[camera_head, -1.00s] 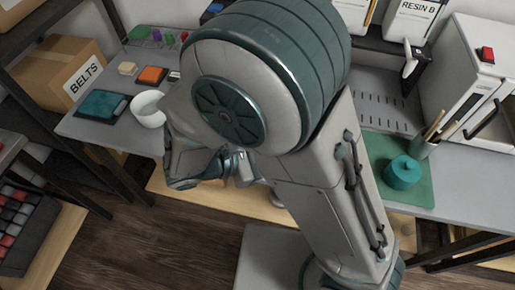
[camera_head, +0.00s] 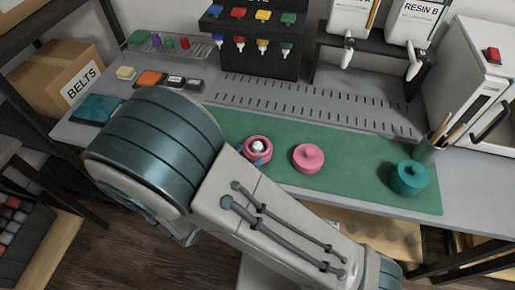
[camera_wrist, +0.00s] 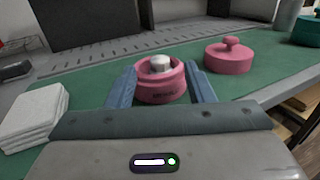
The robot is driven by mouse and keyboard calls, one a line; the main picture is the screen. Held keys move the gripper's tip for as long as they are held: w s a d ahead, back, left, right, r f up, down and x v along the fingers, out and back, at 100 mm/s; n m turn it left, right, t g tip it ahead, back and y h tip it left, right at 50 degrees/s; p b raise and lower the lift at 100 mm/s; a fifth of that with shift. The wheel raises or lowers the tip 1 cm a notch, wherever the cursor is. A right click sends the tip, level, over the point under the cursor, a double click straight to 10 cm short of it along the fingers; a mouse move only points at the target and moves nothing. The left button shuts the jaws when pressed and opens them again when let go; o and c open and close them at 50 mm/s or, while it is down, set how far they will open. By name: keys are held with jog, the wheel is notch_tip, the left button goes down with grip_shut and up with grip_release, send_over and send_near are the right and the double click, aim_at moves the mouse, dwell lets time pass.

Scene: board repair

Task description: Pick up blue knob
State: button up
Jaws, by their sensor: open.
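Two blue pieces show on the dark rack in the head view: an upper one (camera_head: 214,11) at the left of the top row, and a lower one (camera_head: 218,39) on a small white-tipped piece below. I cannot tell which is the blue knob. No blue knob is seen in the wrist view. My gripper (camera_wrist: 160,76) is open, its two blue-grey fingers apart. Between and just beyond them stands an open pink pot (camera_wrist: 160,92) with a white piece inside. I cannot tell whether the fingers touch the pot. In the head view my arm hides most of the gripper.
The pink lid (camera_head: 308,158) and teal pot (camera_head: 408,178) stand on the green mat (camera_head: 350,174). A white stack (camera_wrist: 35,116) lies left of my gripper. Resin dispensers (camera_head: 350,18) and a white machine (camera_head: 465,75) stand behind and right. The slotted grey strip (camera_head: 310,100) is clear.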

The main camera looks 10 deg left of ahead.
aim_at(255, 148)
jog(key=x, duration=0.5)
jog(key=shift+w+d, duration=0.1)
jog(key=shift+w, duration=0.25)
grip_shut()
